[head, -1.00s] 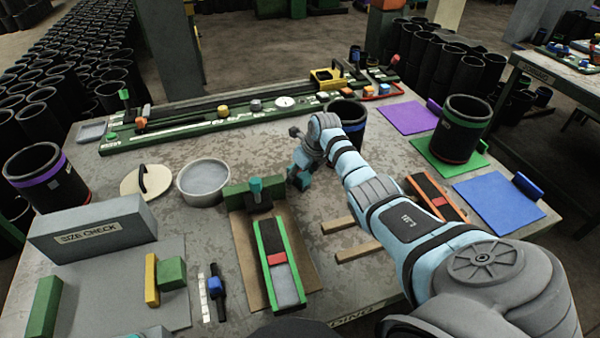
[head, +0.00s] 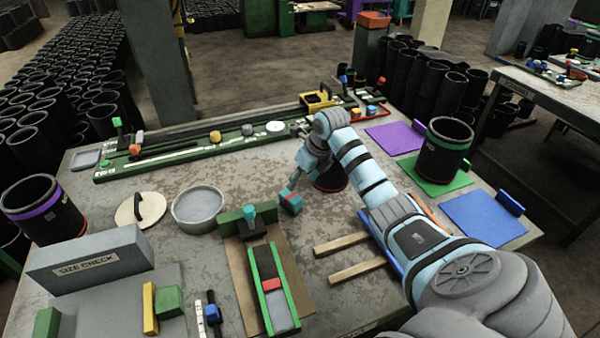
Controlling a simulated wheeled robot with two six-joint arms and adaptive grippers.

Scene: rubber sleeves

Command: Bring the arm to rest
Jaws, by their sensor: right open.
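My right arm comes in from the lower right and reaches over the middle of the table (head: 250,170). Its gripper (head: 290,202) hangs over bare table, right of the grey round dish (head: 198,208) and above the green fixture; its jaws are open, and I see nothing held in them. A black sleeve with a red band (head: 331,178) stands just behind the arm, mostly hidden by it. My left gripper is not in view.
A black sleeve (head: 443,150) stands on a green mat at right, between purple (head: 392,138) and blue (head: 482,219) mats. Another sleeve (head: 45,207) stands at left, near the SIZE CHECK block (head: 88,265). A long green rail fixture (head: 170,160) crosses the back.

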